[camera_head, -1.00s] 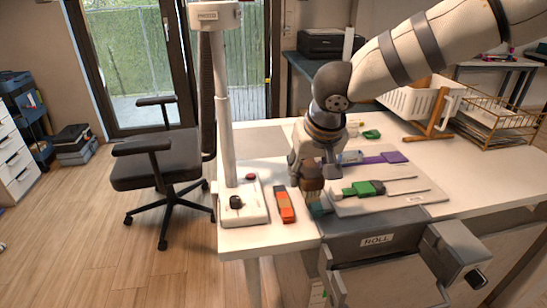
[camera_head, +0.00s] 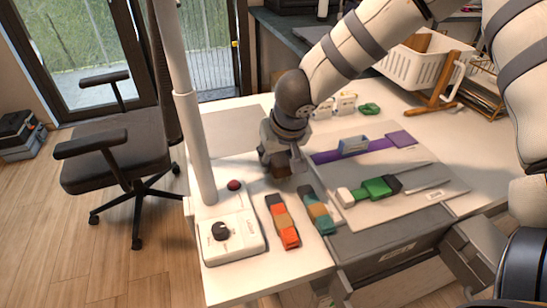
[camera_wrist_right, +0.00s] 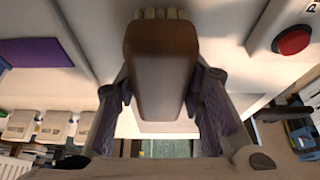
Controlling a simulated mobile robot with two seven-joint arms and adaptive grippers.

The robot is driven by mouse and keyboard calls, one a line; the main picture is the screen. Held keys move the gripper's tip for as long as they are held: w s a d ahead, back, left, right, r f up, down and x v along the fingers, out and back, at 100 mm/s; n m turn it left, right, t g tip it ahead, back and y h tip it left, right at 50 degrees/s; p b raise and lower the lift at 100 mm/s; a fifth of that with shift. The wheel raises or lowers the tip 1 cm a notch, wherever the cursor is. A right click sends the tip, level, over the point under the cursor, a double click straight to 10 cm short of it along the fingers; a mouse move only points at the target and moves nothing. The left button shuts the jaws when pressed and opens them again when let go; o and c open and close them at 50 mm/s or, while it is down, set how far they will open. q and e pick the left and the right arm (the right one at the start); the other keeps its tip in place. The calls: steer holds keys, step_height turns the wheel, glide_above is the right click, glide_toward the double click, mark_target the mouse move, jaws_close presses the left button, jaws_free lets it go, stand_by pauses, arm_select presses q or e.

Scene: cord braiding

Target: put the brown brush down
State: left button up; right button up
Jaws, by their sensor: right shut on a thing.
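My right gripper (camera_head: 280,162) hangs over the white table, behind the orange tool and left of the purple strip. In the right wrist view it is shut on the brown brush (camera_wrist_right: 160,65), a brown block with pale bristle tufts at its top edge. In the head view the brush is mostly hidden by the gripper, and I cannot tell whether it touches the table. My left gripper is not in view.
An orange tool (camera_head: 283,222) and a teal tool (camera_head: 318,212) lie at the table's front. A control box (camera_head: 230,240) with a post stands left, with a red button (camera_head: 234,185). A grey board with a green tool (camera_head: 375,188) lies right.

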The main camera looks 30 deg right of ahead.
steer(key=shift+f, duration=0.2)
steer(key=shift+f, duration=0.1)
steer(key=o, duration=1.3)
steer(key=shift+w+f, duration=0.1)
